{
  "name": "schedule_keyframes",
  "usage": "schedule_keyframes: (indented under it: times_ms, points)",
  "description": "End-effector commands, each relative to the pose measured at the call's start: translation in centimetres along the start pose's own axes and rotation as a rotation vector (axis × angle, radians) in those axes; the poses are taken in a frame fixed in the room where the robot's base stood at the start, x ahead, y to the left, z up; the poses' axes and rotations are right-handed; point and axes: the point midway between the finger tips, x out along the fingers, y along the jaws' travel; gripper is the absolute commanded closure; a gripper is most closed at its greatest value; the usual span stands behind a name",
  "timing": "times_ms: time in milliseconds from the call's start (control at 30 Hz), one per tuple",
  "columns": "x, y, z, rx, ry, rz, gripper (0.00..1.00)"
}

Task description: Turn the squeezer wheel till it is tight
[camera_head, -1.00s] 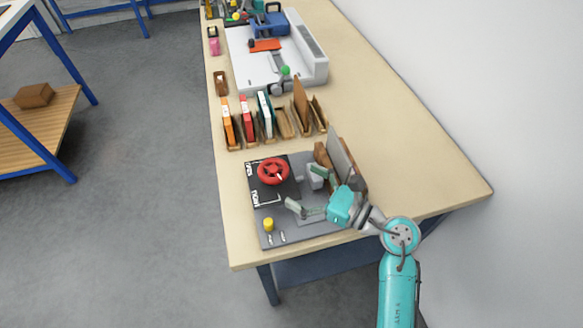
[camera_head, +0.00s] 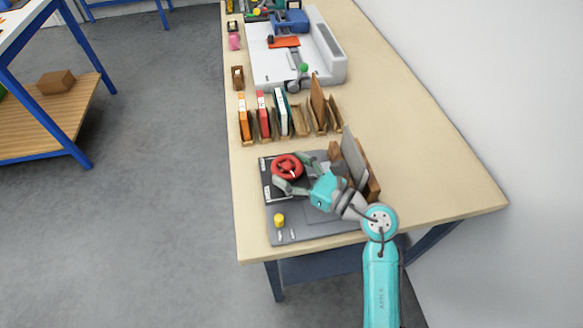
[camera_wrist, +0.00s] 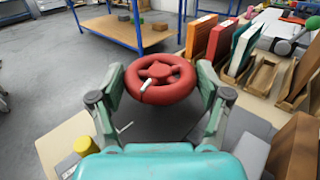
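The red squeezer wheel (camera_head: 287,167) lies on the dark base plate (camera_head: 300,236) near the table's left edge. It also shows in the wrist view (camera_wrist: 160,79), with a short pale mark or handle on its near side. My gripper (camera_head: 291,172) is open, its two fingers reaching to either side of the wheel. In the wrist view my gripper (camera_wrist: 160,88) has one finger left and one right of the wheel, with gaps that look small. Whether either finger touches the rim I cannot tell. The plate's printed words are mostly hidden by my gripper.
A yellow knob (camera_head: 279,220) stands on the plate's near left corner. Upright boards (camera_head: 355,158) stand right of the plate, close to my wrist. Books in wooden holders (camera_head: 264,114) stand behind it. The table (camera_head: 420,165) is clear at right.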

Motion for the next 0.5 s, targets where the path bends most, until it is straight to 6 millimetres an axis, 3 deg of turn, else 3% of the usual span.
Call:
schedule_keyframes:
  times_ms: [100,500]
  points:
    - [0.02,0.0,0.01,0.0,0.0,0.0,0.59]
    - [0.13,0.46,-0.08,0.001,0.002,-0.162,0.59]
